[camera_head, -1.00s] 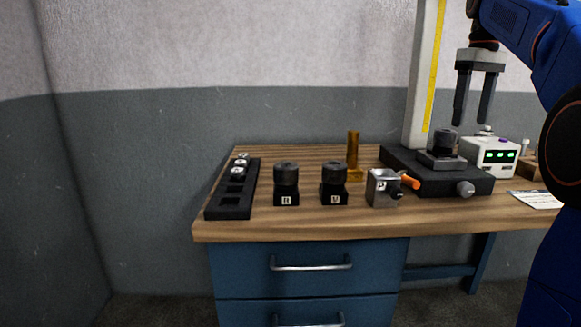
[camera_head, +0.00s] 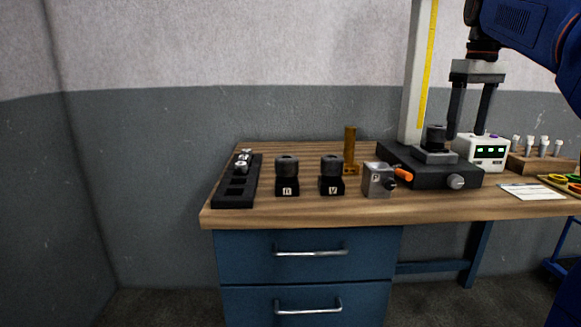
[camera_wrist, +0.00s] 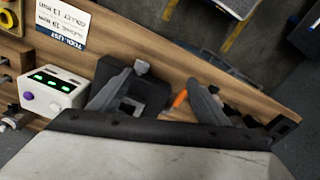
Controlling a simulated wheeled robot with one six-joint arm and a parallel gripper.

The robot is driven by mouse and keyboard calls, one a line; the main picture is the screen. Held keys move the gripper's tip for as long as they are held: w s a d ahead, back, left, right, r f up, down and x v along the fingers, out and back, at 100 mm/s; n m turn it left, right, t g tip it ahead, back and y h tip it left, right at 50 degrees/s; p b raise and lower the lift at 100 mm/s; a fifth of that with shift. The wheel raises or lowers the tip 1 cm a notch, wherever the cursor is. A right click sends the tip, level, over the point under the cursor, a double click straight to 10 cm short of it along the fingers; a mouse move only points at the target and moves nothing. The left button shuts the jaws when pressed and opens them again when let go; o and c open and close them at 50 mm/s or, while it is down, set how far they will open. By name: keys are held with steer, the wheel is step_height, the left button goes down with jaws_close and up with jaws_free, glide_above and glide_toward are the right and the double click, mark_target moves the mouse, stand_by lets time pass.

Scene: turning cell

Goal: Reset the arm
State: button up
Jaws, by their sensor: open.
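My gripper (camera_head: 471,112) hangs from my blue arm at the upper right in the head view, fingers pointing down and spread apart with nothing seen between them. It is beside the column of the black measuring stand (camera_head: 400,172), close to the dark cylindrical piece (camera_head: 436,138) seated on that stand. In the head view I cannot tell how much gap there is. In the wrist view the two grey fingers (camera_wrist: 160,95) are wide apart above the bench, with the stand's black base (camera_wrist: 139,98) partly hidden behind them.
On the wooden bench (camera_head: 300,212) are a black rack (camera_head: 233,200), two dark holders (camera_head: 287,176) (camera_head: 331,175), a brass piece (camera_head: 349,150), a grey block with an orange handle (camera_head: 378,180), a white display box (camera_head: 487,152) and a wooden tool block (camera_head: 540,163). Air above the left bench is free.

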steer(key=s+a+f+m+t, duration=0.1)
steer(key=s+a+f, duration=0.3)
steer(key=s+f, duration=0.5)
steer(key=s+a+f+m+t, duration=0.1)
steer(key=s+a+f, duration=0.3)
steer(key=s+f, duration=0.5)
steer(key=s+a+f+m+t, duration=0.2)
steer(key=s+a+f, duration=0.2)
steer(key=s+f, duration=0.5)
step_height(320, 180, down, 8)
steer(key=shift+a+r, duration=0.25)
